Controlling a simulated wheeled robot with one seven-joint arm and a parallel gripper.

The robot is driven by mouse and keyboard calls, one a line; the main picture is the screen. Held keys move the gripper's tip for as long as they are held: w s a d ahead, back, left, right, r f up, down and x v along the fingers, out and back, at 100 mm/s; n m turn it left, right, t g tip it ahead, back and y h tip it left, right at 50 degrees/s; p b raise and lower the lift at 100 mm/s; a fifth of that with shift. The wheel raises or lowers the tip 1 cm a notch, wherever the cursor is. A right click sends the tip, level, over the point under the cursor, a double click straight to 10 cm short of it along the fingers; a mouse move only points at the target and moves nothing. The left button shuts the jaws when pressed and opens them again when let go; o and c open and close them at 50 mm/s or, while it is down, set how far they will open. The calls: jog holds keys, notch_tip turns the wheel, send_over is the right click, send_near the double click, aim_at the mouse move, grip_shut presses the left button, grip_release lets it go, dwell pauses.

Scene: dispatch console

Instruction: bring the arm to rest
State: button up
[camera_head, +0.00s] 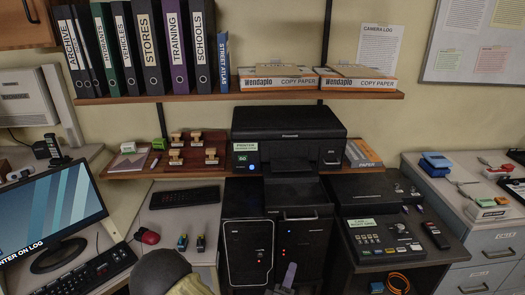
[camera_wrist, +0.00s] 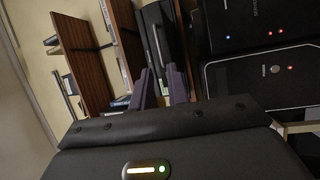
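My gripper (camera_wrist: 160,76) shows in the wrist view as two purple-grey fingers with a narrow gap between them. Nothing is seen held in the gap. The fingers point toward dark equipment and wooden shelving, which appear tilted in that view. In the head view only a small part of my gripper (camera_head: 286,277) shows at the bottom edge, in front of the black cabinet (camera_head: 247,248) below the printer (camera_head: 289,137). Most of my arm is out of the picture there.
A monitor (camera_head: 58,215), keyboard (camera_head: 75,271) and red mouse (camera_head: 147,236) are at the left. A black control panel (camera_head: 384,239) stands at the right of the cabinet. A shelf (camera_head: 240,97) with binders and paper boxes crosses above. A grey drawer unit (camera_head: 490,250) stands far right.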

notch_tip(320, 180, down, 5)
jog(key=w+d+m+g+y, duration=0.15)
jog(key=m+g+y, duration=0.25)
jog(key=m+g, duration=0.5)
jog(key=s+d+r+m+g+y, duration=0.3)
jog(key=s+r+g, duration=0.3)
jog(key=s+r, duration=0.5)
jog(key=shift+d+r+y, duration=0.25)
jog(key=shift+d+y, duration=0.25)
jog(key=shift+d, duration=0.1)
